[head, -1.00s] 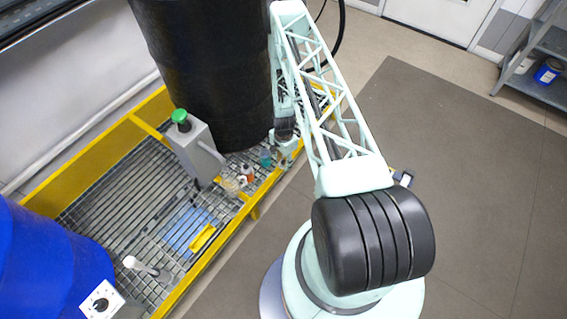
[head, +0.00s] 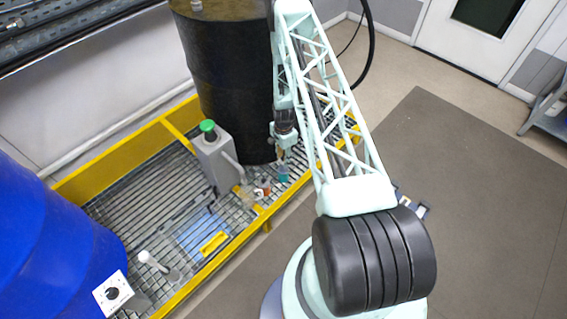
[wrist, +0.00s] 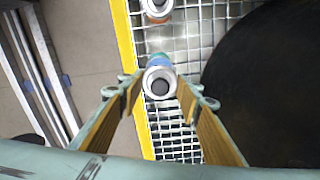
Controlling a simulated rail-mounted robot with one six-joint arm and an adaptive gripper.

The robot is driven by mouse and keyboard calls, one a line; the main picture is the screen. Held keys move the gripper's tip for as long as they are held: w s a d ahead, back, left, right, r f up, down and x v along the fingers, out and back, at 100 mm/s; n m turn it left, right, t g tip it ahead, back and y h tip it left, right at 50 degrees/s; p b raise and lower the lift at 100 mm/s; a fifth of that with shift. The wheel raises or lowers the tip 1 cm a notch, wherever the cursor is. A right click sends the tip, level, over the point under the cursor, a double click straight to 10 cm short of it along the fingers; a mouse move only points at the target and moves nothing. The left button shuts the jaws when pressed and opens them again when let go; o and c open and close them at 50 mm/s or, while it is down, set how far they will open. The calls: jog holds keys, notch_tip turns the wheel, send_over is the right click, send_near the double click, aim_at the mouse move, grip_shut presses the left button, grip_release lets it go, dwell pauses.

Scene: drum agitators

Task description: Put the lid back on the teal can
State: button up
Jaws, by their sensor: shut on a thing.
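The teal can (head: 283,174) stands on the grating beside the black drum. My gripper (head: 281,153) points down just above it in the head view. In the wrist view, my gripper's tan-padded fingers (wrist: 160,92) flank a round grey piece with a dark centre, which I take as the lid (wrist: 160,82). Some teal-blue of the can (wrist: 158,60) shows just beyond it. The lid is too small to make out in the head view. A gap between lid and can cannot be judged from the wrist view.
The black drum (head: 230,90) stands close by the can. The yellow tray rim (head: 185,283) runs along the front. A blue drum (head: 50,250) is at far left.

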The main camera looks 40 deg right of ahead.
jog(key=shift+f, duration=0.3)
dwell(0.4)
jog(key=shift+f+b, duration=1.35)
jog(key=shift+f, duration=1.4)
jog(key=shift+b, duration=0.5)
dwell(0.6)
jog(key=shift+f+b, duration=0.6)
jog(key=shift+b, duration=0.35)
dwell(2.5)
